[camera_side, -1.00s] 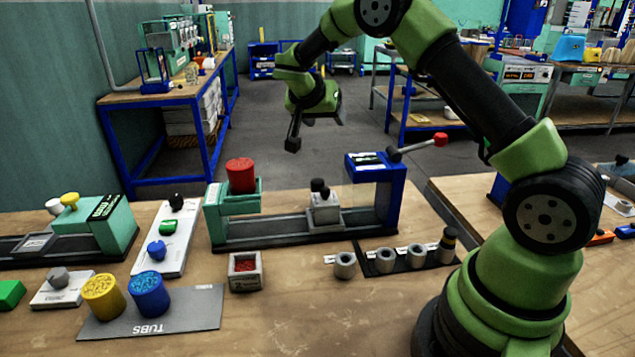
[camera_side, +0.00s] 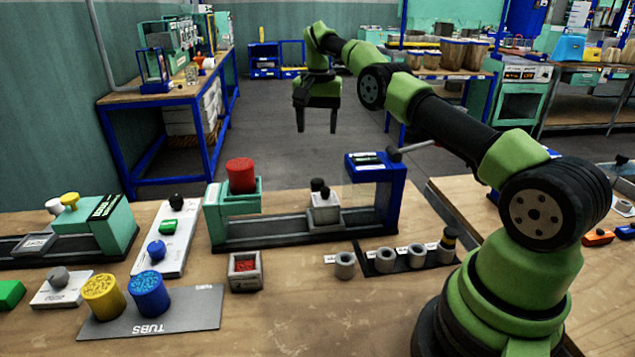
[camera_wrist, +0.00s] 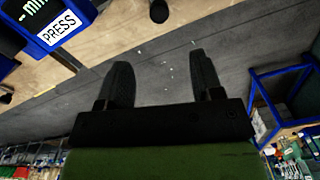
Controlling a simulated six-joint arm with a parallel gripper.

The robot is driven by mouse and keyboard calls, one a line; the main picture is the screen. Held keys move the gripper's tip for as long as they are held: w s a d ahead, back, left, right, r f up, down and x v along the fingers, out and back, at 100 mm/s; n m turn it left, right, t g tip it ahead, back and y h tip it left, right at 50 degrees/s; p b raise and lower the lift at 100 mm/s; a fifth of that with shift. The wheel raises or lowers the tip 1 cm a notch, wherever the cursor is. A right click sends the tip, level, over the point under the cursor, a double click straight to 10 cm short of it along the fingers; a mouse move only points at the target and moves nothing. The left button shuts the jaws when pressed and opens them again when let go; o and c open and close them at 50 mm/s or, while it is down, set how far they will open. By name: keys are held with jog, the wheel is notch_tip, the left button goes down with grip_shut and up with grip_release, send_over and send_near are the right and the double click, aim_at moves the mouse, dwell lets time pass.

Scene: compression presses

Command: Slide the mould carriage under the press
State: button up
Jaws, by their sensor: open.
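The mould carriage (camera_side: 325,212) is a grey block with dark knobs on top. It sits on a dark rail (camera_side: 285,227), to the left of the blue press (camera_side: 388,190) in the side view. The press stands at the rail's right end, with a lever at its top. In the wrist view the blue press housing with its PRESS label (camera_wrist: 58,27) shows at the upper left. My gripper (camera_side: 317,128) is open and empty, in the air above and behind the rail, touching nothing. Its two dark fingers (camera_wrist: 162,85) stand apart in the wrist view.
A red tub (camera_side: 241,175) stands on the green unit at the rail's left end. In front lie a small box of red granules (camera_side: 245,272) and several grey rings (camera_side: 386,260). Yellow and blue tubs stand on a grey mat (camera_side: 190,312). The air around my gripper is clear.

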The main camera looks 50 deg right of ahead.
aim_at(318, 182)
notch_tip(318, 182, down, 15)
jog(key=shift+d+r, duration=0.1)
dwell(0.8)
